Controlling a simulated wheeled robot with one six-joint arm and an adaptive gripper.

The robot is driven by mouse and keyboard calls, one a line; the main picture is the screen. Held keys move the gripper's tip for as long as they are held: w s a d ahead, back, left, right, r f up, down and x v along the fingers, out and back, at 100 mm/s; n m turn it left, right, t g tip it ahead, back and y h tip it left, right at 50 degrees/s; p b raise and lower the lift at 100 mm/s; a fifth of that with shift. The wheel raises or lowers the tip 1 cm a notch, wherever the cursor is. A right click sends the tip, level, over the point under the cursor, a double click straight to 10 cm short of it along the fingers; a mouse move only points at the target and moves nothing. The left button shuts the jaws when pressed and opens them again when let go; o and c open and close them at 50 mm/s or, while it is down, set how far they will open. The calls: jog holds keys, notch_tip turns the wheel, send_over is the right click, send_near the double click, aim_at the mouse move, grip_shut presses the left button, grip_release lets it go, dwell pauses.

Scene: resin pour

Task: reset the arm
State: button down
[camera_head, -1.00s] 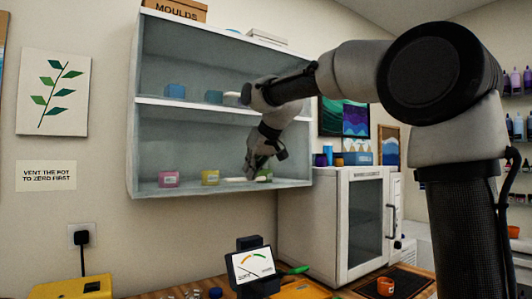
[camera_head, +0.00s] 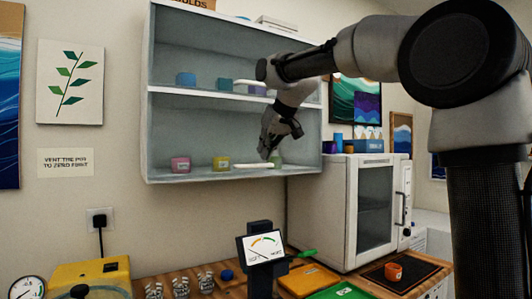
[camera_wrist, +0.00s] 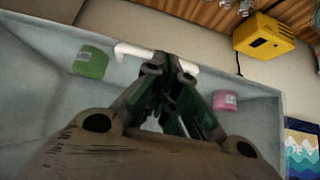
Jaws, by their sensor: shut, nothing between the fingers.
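My gripper (camera_head: 268,154) is in front of the open wall cabinet, just above the lower shelf. Its fingertips (camera_wrist: 170,66) are together in the wrist view, with nothing between them. A white stick-like thing (camera_head: 254,166) lies on the lower shelf just below the fingertips. In the wrist view the white thing (camera_wrist: 136,51) passes behind the fingertips, which hide its middle. I cannot tell whether they touch it. The arm reaches in from the right, bent at the wrist.
The cabinet (camera_head: 149,130) holds a pink pot (camera_head: 180,164), a yellow pot (camera_head: 221,163) and a mostly hidden green pot (camera_wrist: 90,62) low down, with blue pots (camera_head: 186,79) above. A white oven-like box (camera_head: 325,215) stands right.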

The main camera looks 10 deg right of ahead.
jog(key=s+f+v, duration=0.1)
jog(key=v, duration=0.8)
jog(key=shift+s+d, duration=0.25)
jog(key=shift+s, duration=0.15)
jog(key=s+d+f+g+h, duration=0.15)
jog(key=s+f, duration=0.25)
jog(key=f, duration=0.4)
jog(key=s+d+f+g, duration=0.1)
jog(key=s+d+f, duration=0.2)
jog(key=f, duration=0.4)
jog(key=s+d+f+m, duration=0.1)
jog(key=s+d+f, duration=0.2)
jog(key=s+f, duration=0.2)
jog(key=s+d+f+m+h, duration=0.1)
jog(key=s+d+f, duration=0.3)
jog(key=s, duration=0.5)
jog(key=s+d+f+m+g, duration=0.1)
jog(key=s+d+f, duration=0.3)
jog(key=s+f, duration=0.3)
jog(key=shift+m, duration=0.3)
jog(key=shift+s+f, duration=0.1)
